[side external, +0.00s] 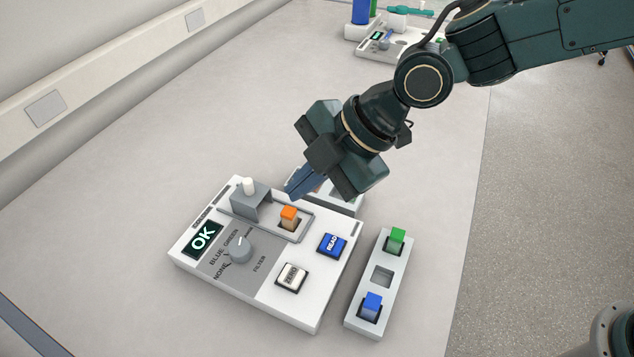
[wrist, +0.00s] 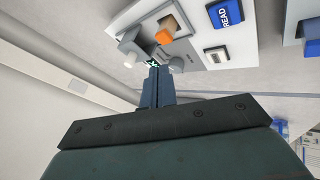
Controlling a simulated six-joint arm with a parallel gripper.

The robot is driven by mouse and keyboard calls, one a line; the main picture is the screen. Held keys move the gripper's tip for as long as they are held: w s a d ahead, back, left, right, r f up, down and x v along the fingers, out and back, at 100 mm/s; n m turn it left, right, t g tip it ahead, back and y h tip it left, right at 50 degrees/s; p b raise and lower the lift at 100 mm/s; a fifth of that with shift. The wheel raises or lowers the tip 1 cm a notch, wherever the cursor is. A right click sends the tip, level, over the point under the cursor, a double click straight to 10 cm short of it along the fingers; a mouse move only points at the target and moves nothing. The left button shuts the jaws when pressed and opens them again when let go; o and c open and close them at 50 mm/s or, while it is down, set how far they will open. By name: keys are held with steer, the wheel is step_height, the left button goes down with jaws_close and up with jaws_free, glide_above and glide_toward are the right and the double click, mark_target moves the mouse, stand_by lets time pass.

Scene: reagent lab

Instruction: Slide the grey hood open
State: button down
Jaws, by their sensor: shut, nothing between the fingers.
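The grey hood (side external: 250,204) sits at the left end of its track on the white instrument (side external: 310,315). A white knob (side external: 249,186) stands on top of it. The hood is clear of the orange-topped cuvette (side external: 289,216), which stands uncovered in its well to the right. My gripper (side external: 288,190) is shut and empty, above the instrument's back edge, apart from the hood in the picture. In the wrist view the shut fingers (wrist: 154,78) point toward the instrument, and the hood (wrist: 134,42) and its knob (wrist: 129,59) show at upper left.
The instrument has an OK display (side external: 203,238), a grey dial (side external: 238,249), a blue READ button (side external: 332,244) and a ZERO button (side external: 291,277). A rack (side external: 363,316) with green and blue cuvettes stands to the right. Another object behind is partly hidden by my gripper. The table at left is clear.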

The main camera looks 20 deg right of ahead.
mark_target(249, 182)
steer(key=x, duration=0.4)
steer(key=shift+w+a+r, duration=0.15)
steer(key=shift+w, duration=0.3)
steer(key=shift+w+a, duration=0.35)
steer(key=shift+w, duration=0.3)
steer(key=shift+w+a, duration=0.35)
steer(key=shift+w, duration=0.3)
steer(key=shift+w+a, duration=0.9)
steer(key=shift+a, duration=0.05)
steer(key=shift+r, duration=0.1)
